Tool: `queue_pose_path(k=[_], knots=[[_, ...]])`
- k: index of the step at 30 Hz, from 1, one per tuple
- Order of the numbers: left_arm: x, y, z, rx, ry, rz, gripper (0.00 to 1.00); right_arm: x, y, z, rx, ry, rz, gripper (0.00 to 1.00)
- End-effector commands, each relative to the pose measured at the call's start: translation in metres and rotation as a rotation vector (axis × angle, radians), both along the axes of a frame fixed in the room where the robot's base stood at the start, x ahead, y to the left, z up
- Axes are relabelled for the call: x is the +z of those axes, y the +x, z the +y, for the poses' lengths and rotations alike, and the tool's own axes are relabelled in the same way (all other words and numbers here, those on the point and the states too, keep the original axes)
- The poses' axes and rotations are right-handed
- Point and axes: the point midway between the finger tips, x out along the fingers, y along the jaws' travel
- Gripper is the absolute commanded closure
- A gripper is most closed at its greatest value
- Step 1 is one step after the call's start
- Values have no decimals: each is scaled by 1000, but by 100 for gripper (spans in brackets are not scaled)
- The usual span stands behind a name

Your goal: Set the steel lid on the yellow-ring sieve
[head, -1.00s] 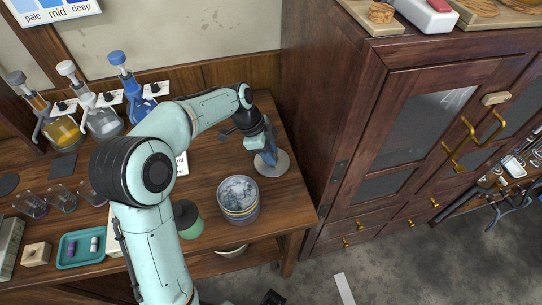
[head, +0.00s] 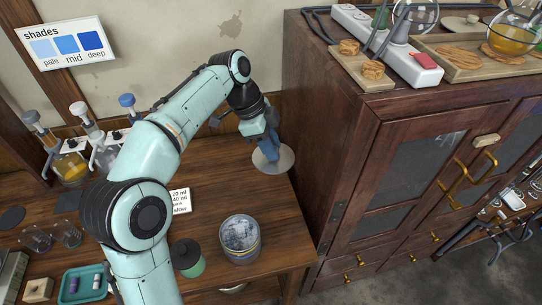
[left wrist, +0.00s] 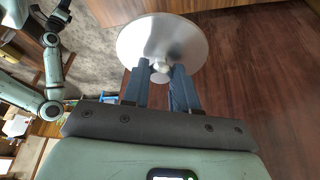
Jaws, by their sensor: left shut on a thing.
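The steel lid (head: 286,160) is a round, shiny disc at the back right of the wooden table in the head view. My left gripper (head: 268,154) is shut on its knob. In the left wrist view the blue fingers (left wrist: 160,80) pinch the knob, and the lid (left wrist: 160,35) spreads out beyond them, apart from the table. The yellow-ring sieve (head: 240,256) stands nearer the table's front edge, below the lid in the head view. It is a round metal vessel with yellow and blue bands. Its top is uncovered and shows grey-white contents.
A dark-topped green jar (head: 187,256) stands left of the sieve. A white card (head: 181,201) lies behind it. A teal tray (head: 83,285) and bottles are at the left. A tall wooden cabinet (head: 345,140) borders the table on the right.

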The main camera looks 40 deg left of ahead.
Motion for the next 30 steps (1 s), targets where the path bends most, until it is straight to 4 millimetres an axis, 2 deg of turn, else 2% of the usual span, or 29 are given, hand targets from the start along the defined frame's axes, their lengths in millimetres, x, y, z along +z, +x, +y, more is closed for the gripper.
queue_pose_path(k=[3, 17, 30], knots=[[8, 0, 0, -1, 0, 0, 100, 3, 1, 0, 0, 0, -1, 61], [11, 0, 0, 0, 0, 0, 100, 4, 2, 0, 0, 0, -2, 61], [37, 0, 0, -1, 0, -2, 100, 28, 13, 0, 0, 0, -16, 61]])
